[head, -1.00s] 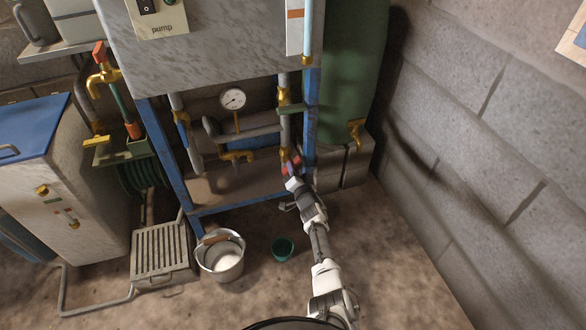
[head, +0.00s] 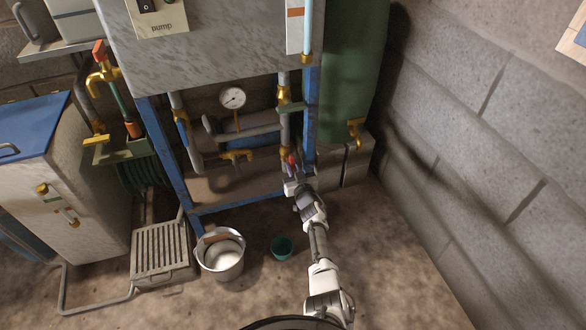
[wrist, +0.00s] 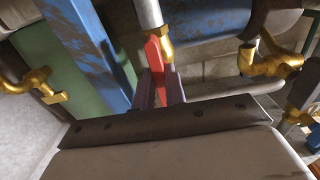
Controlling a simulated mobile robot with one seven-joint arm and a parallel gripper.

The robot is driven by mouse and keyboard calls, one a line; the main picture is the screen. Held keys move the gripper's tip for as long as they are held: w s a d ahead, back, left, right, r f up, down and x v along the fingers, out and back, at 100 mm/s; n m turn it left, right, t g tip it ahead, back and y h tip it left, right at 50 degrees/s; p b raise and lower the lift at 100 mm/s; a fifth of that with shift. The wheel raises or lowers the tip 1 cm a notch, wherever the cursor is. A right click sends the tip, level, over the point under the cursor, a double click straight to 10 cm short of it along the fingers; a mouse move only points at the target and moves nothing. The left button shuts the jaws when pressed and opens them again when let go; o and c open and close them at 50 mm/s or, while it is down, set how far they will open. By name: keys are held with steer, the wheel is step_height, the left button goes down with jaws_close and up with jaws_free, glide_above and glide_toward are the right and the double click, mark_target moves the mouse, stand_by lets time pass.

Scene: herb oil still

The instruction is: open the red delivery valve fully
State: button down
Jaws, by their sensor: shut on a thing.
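The red delivery valve's lever (wrist: 154,68) runs from the brass valve body (wrist: 166,45) down between my fingers in the wrist view. It lies roughly in line with the grey pipe (wrist: 148,12) above it. My gripper (wrist: 158,90) is shut on the lever, with a dark finger on each side. In the head view the red lever (head: 291,160) shows small at the foot of the upright pipe, right at my gripper (head: 294,174). The lever's lower end is hidden by the gripper.
A blue frame post (head: 311,115) stands close to the right of the valve. Another brass valve (head: 237,156) and a gauge (head: 233,98) are to the left. A metal bucket (head: 221,262) and a green bowl (head: 282,247) stand on the floor left of my arm.

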steer(key=shift+n, duration=0.4)
steer(key=c, duration=1.5)
jaws_free()
steer(key=shift+o, duration=0.2)
steer(key=shift+s, duration=0.1)
steer(key=p+v, duration=0.8)
steer(key=v, duration=0.5)
steer(key=shift+s, duration=0.3)
steer(key=shift+d, duration=0.15)
